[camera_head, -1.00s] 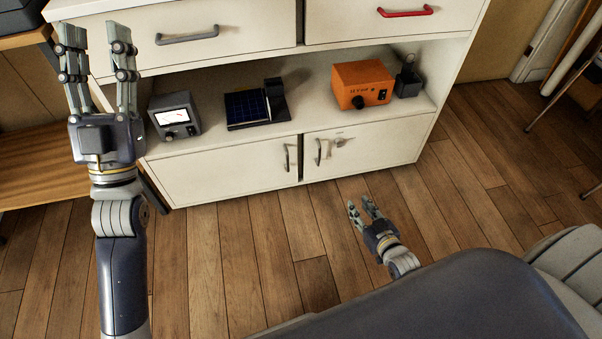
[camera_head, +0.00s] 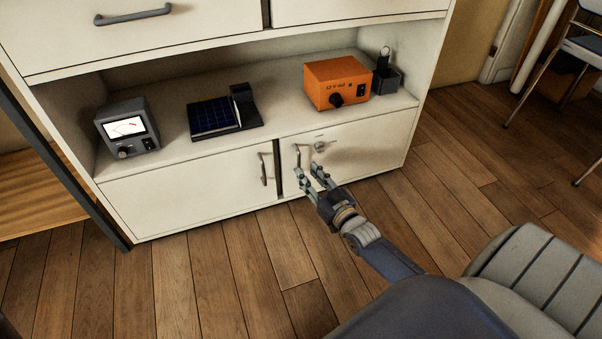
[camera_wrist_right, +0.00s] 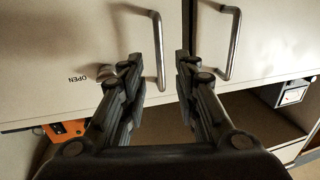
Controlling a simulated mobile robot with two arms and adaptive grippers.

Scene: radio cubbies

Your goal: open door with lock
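The cream right lower door (camera_head: 372,148) of the cabinet looks closed. It has a bent metal handle (camera_head: 297,156) near its left edge and a small round metal lock (camera_head: 319,146) to the right of that handle. My right gripper (camera_head: 309,172) is open in front of this door, just below the lock. In the right wrist view, which looks upside down, the handle (camera_wrist_right: 160,52) appears between the open fingers; I cannot tell whether they touch it. The lock (camera_wrist_right: 105,72) and an "OPEN" label (camera_wrist_right: 77,79) are left of the fingers there. My left gripper is out of view.
The left lower door (camera_head: 195,192) has its own handle (camera_head: 263,168). The shelf above holds a grey meter (camera_head: 127,128), a dark panel device (camera_head: 222,113), an orange power box (camera_head: 337,84) and a dark holder (camera_head: 386,78). Drawers sit above. The wooden floor in front is clear.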

